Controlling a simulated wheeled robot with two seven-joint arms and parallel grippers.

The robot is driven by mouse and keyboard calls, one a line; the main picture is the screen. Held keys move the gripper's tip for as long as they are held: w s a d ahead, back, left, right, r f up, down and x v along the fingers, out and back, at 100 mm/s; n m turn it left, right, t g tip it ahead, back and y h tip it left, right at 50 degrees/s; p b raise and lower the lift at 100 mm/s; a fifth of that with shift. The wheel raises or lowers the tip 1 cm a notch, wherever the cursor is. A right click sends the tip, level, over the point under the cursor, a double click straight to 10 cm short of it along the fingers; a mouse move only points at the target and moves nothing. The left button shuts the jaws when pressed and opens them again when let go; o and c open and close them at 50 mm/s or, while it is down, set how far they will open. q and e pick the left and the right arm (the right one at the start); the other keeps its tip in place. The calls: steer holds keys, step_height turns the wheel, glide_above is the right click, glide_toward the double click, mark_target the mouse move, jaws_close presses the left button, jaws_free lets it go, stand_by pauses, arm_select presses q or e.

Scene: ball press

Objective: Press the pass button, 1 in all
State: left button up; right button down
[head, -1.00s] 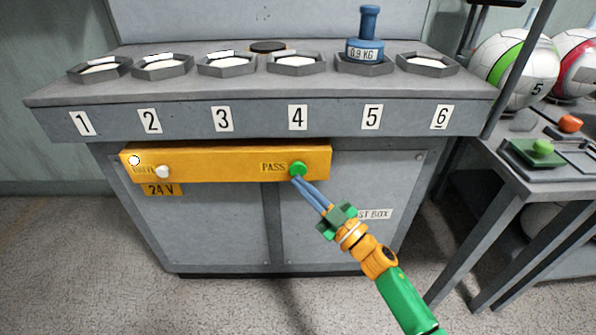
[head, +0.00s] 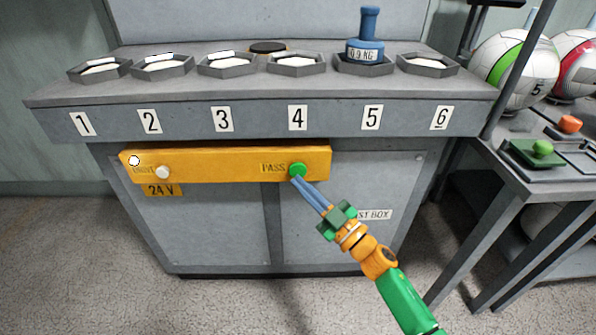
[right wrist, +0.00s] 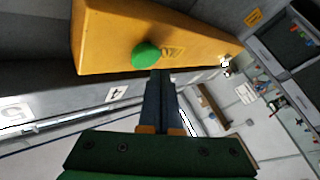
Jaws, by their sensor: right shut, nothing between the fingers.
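The green pass button (head: 297,170) sits at the right end of a yellow panel (head: 225,164) on the front of a grey bench, beside the word PASS. The button also shows in the right wrist view (right wrist: 146,55). My right gripper (head: 296,180) is shut and empty, with its blue fingertips at the lower edge of the button. In the right wrist view its fingertips (right wrist: 158,74) end close to the button; I cannot tell whether they touch it. My left gripper is not in view.
A white button (head: 162,172) is at the panel's left end. Numbered hexagonal trays (head: 228,65) line the bench top, and a blue 0.9 KG weight (head: 366,38) stands in tray 5. A side table (head: 495,170) with balls above it stands at the right.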

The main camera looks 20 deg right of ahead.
stand_by(0.7)
steer(key=shift+w+d, duration=0.1)
steer(key=shift+w, duration=0.3)
steer(key=shift+w+d+b, duration=0.15)
steer(key=shift+w+b, duration=0.2)
steer(key=shift+w, duration=0.1)
stand_by(0.5)
steer(key=shift+s, duration=0.1)
steer(key=shift+s+a+p, duration=0.25)
steer(key=shift+s+p, duration=0.35)
steer(key=shift+s, duration=0.15)
